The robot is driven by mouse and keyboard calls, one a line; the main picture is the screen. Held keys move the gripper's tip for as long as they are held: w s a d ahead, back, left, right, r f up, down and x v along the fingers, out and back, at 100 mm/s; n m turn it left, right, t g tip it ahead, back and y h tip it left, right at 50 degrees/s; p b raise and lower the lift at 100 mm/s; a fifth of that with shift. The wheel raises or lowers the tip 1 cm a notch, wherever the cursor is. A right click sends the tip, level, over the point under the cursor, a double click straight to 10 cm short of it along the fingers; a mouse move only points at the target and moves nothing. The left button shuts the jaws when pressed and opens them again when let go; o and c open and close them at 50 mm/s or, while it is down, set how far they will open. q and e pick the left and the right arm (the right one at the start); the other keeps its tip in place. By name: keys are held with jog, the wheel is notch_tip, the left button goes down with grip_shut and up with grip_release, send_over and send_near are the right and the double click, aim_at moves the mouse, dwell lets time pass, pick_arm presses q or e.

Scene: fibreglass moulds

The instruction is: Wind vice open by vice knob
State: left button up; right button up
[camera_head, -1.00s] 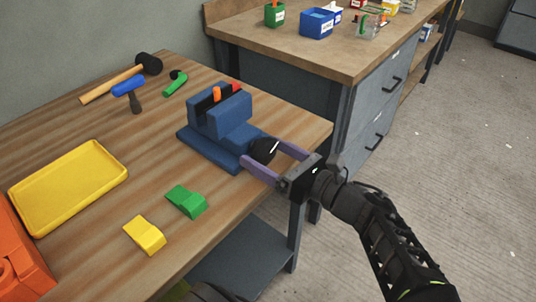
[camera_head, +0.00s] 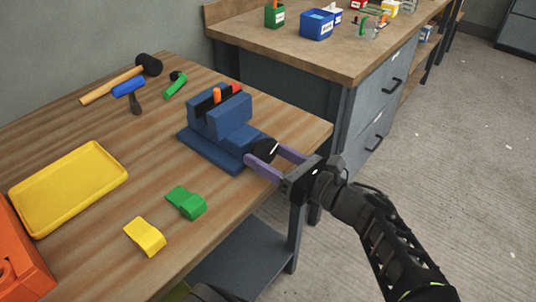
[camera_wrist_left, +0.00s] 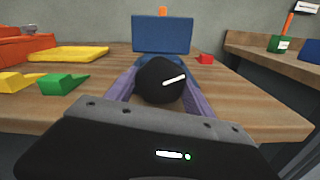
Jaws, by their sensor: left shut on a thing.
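The blue vice (camera_head: 228,117) stands on the wooden bench near its right edge. An orange piece (camera_head: 217,95) sticks up at the dark gap between its jaws. The round black vice knob (camera_head: 265,151), with a white mark, is on the vice's near right side; it also shows in the left wrist view (camera_wrist_left: 160,82). My left gripper (camera_head: 272,158) has its purple fingers on either side of the knob, shut on it. The vice's screw is hidden behind the knob in the wrist view. My right gripper is not in view.
A green block (camera_head: 187,201) and a yellow block (camera_head: 145,236) lie in front of the vice. A second bench (camera_head: 300,58) stands behind.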

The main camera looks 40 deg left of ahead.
pick_arm(q)
jog(key=shift+r+n+p, duration=0.25)
jog(key=shift+n+p, duration=0.25)
jog(key=shift+p, duration=0.6)
jog(key=n+p, duration=0.2)
jog(key=p, duration=0.1)
jog(key=shift+n+p, duration=1.3)
jog(key=shift+n, duration=0.1)
jog(key=shift+w+f+n+p, duration=0.1)
jog(key=shift+f+n+p, duration=0.05)
jog(key=shift+n+p, duration=0.3)
jog(key=o, duration=1.4)
jog(key=shift+f, duration=0.15)
